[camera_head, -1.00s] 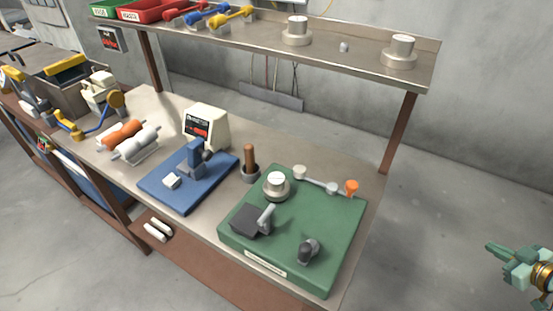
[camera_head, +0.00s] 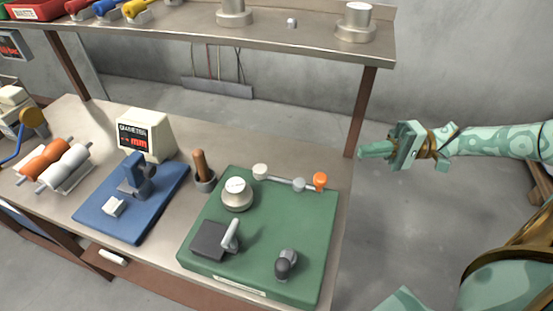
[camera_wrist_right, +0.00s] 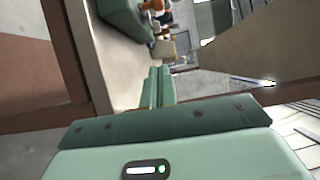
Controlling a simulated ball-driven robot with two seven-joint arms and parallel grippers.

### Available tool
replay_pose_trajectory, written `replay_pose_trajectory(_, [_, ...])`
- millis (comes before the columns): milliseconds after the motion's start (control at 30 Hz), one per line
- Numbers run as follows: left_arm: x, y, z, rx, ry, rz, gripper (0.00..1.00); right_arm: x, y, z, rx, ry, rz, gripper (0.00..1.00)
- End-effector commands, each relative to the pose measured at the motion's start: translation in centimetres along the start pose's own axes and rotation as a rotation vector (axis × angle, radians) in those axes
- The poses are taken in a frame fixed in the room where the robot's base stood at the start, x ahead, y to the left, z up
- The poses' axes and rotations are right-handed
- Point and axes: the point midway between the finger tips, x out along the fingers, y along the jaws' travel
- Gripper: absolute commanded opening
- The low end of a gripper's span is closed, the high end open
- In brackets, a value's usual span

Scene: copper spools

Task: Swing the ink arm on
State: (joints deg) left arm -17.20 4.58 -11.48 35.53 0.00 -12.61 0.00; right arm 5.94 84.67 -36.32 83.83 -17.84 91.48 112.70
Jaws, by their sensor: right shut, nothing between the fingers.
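The ink arm looks to be the thin grey link with round grey ends and an orange knob (camera_head: 320,180) along the back of the green base plate (camera_head: 262,255). Its grey joint (camera_head: 298,185) sits just left of the knob. A silver round piece (camera_head: 237,194) stands on the plate left of it. My right gripper (camera_head: 364,151) is shut and empty, in the air right of the bench, apart from the orange knob. In the right wrist view its fingers (camera_wrist_right: 158,88) lie together, pointing along the bench edge. My left gripper is not in view.
On the plate are a dark block with a pale lever (camera_head: 230,236) and a dark knob (camera_head: 286,263). A wooden-handled tool in a cup (camera_head: 203,172), a blue fixture (camera_head: 130,205) and a meter (camera_head: 145,136) stand left. A shelf post (camera_head: 366,112) rises near my right gripper.

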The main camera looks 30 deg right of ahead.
Motion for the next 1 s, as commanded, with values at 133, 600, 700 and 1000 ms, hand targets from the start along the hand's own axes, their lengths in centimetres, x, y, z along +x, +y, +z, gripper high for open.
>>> replay_pose_trajectory(133, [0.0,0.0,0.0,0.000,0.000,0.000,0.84,0.0,0.0,0.0,-0.002,0.001,0.000,0.00])
replay_pose_trajectory(600, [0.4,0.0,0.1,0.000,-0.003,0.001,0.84,5.8,0.1,0.0,-0.005,-0.001,-0.004,0.00])
replay_pose_trajectory(700, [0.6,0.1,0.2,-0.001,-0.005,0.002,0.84,8.0,0.1,0.0,-0.005,-0.002,-0.004,0.00])
replay_pose_trajectory(1000, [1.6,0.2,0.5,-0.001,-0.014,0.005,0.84,14.6,0.1,0.0,-0.007,-0.002,-0.004,0.00])
